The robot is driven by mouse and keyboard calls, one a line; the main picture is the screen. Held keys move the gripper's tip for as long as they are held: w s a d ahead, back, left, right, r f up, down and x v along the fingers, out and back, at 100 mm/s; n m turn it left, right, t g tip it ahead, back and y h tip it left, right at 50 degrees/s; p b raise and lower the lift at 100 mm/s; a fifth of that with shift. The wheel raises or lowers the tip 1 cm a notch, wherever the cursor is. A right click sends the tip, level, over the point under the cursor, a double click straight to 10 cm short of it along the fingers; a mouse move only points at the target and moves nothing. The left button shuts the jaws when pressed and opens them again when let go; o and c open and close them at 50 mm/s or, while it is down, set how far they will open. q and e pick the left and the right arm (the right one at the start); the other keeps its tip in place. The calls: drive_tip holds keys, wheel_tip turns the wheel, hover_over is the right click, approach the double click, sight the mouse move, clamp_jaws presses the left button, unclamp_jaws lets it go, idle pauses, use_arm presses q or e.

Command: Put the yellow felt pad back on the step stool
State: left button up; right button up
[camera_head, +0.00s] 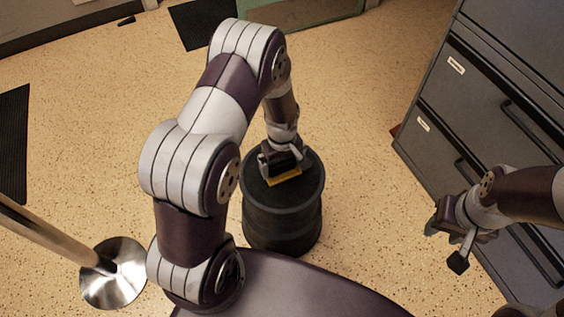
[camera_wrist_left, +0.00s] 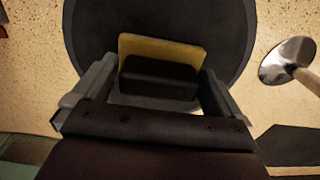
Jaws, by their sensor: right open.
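The black round step stool (camera_head: 262,212) stands on the floor in the middle of the head view; its dark top (camera_wrist_left: 95,28) shows in the left wrist view. My left gripper (camera_head: 280,168) is over the stool top, pointing down. The yellow felt pad (camera_head: 285,178) is between its fingers, with a finger close against each end; in the left wrist view the yellow pad (camera_wrist_left: 160,48) shows behind a dark block. I cannot tell whether the pad's underside touches the stool. My right gripper (camera_head: 447,243) is open and empty at the right, beside the cabinets.
Grey drawer cabinets (camera_head: 470,95) with handles stand at the right. A post with a round shiny base (camera_head: 115,278) stands at the lower left; the base also shows in the left wrist view (camera_wrist_left: 285,58). Dark mats (camera_head: 12,140) lie on the floor. The speckled floor around the stool is clear.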

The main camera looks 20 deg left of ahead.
use_arm(q)
wheel_tip(320, 180, up, 12)
drive_tip(key=p, duration=0.6)
drive_tip(key=s+d+r+m+t, duration=0.1)
drive_tip(key=s+d+r+m, duration=0.1)
drive_tip(key=s+r+m, duration=0.9)
wheel_tip(320, 180, up, 32)
drive_tip(key=n+p, duration=0.1)
drive_tip(key=p, duration=3)
drive_tip(key=shift+s+a+f, duration=0.15)
drive_tip(key=shift+s+a, duration=0.05)
drive_tip(key=shift+s, duration=0.2)
